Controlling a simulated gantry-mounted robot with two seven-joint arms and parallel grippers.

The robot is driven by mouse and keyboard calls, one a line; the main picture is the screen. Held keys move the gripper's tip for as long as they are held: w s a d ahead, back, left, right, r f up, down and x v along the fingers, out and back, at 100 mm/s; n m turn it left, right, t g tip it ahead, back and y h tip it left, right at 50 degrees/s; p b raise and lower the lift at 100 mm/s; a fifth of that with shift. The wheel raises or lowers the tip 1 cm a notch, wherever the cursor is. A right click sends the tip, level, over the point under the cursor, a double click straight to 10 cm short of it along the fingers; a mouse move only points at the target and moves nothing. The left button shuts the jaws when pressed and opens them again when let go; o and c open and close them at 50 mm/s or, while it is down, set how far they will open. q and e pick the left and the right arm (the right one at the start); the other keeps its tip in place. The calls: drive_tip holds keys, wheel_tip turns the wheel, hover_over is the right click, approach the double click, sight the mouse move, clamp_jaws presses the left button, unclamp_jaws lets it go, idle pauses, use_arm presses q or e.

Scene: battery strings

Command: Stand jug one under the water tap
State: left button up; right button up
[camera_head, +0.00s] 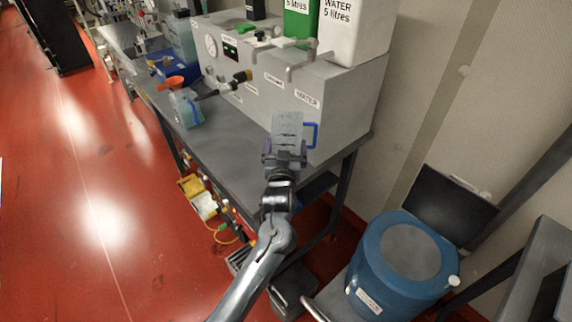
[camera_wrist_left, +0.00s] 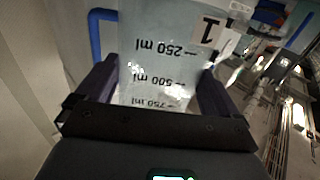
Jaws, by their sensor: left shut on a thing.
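Jug one (camera_head: 287,127) is a clear, pale jug with a blue handle. It is near the right end of the bench, in front of the grey housing and just below its WATER label. My left gripper (camera_head: 284,155) is shut around its sides. In the left wrist view the jug (camera_wrist_left: 165,62) stands between my fingers, with its "1" label and millilitre marks showing. The water tap (camera_head: 299,69) sticks out from the housing, under the white WATER container (camera_head: 345,28), above and behind the jug. I cannot tell whether the jug's base touches the bench. My right gripper is not in view.
A second jug (camera_head: 186,108) with an orange funnel stands left on the grey bench (camera_head: 225,140). A black nozzle (camera_head: 240,77) juts from the housing (camera_head: 262,100). A green container (camera_head: 298,20) sits beside the white one.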

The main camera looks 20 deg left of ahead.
use_arm(q)
drive_tip(key=f, duration=0.6)
drive_tip(key=shift+s+a+b, duration=0.15)
drive_tip(key=shift+s+b, duration=0.05)
drive_tip(key=shift+b, duration=0.15)
drive_tip(key=shift+w+f, duration=0.1)
drive_tip(key=shift+f, duration=0.25)
drive_tip(key=shift+w, duration=0.1)
